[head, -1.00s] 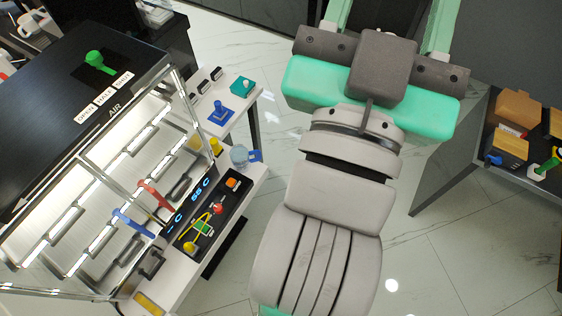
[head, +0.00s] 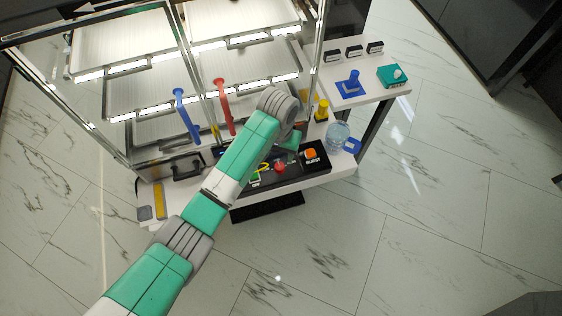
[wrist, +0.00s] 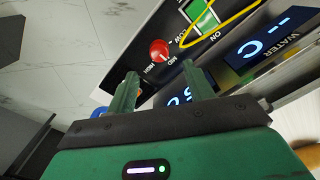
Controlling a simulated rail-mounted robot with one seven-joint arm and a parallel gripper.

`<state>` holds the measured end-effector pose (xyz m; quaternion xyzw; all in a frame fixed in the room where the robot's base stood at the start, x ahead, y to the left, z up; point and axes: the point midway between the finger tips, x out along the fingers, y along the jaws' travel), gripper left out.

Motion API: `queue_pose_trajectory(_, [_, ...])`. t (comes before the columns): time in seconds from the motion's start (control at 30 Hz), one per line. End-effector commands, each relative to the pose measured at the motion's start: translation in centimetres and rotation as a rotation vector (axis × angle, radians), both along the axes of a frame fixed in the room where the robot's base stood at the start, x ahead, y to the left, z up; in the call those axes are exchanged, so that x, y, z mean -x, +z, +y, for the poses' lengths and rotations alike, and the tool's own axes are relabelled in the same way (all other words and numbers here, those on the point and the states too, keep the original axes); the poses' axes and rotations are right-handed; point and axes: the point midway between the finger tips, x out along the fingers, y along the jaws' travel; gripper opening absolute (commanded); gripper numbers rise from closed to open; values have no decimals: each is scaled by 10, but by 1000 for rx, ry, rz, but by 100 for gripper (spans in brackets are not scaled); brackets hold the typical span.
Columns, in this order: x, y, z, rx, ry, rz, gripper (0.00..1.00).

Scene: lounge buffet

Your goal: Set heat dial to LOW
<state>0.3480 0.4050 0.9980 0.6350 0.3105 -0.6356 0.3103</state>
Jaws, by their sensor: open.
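The heat dial is a red knob on the black control panel. It shows in the wrist view (wrist: 159,50) just past my fingertips, with LOW, MID and HIGH lettered around it; I cannot tell which mark it points to. In the head view the red knob (head: 280,168) sits between the yellow loop and the orange button. My gripper (wrist: 158,72) is open and empty, its two green fingers apart and pointing at the panel near the knob, with no clear contact. In the head view my arm hides part of the panel.
A green switch (wrist: 203,14) marked ON has a yellow loop (wrist: 222,34) around it. A blue display (wrist: 258,45) is beside the WATER label. An orange BURST button (head: 311,154), a clear jug (head: 338,136) and a yellow knob (head: 322,110) are to the right. Glass shelving stands behind.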

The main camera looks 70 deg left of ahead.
Motion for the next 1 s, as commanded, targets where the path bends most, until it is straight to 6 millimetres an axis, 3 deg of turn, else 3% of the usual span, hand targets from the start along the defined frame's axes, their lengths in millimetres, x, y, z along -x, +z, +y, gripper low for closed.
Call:
queue_pose_trajectory(0.17, [1,-6,0,3,2,4,52])
queue_pose_trajectory(0.53, [1,-69,0,1,1,2,52])
queue_pose_trajectory(0.9, [0,-77,0,-1,0,1,52])
queue_pose_trajectory(1.0, [0,-77,0,-1,0,1,33])
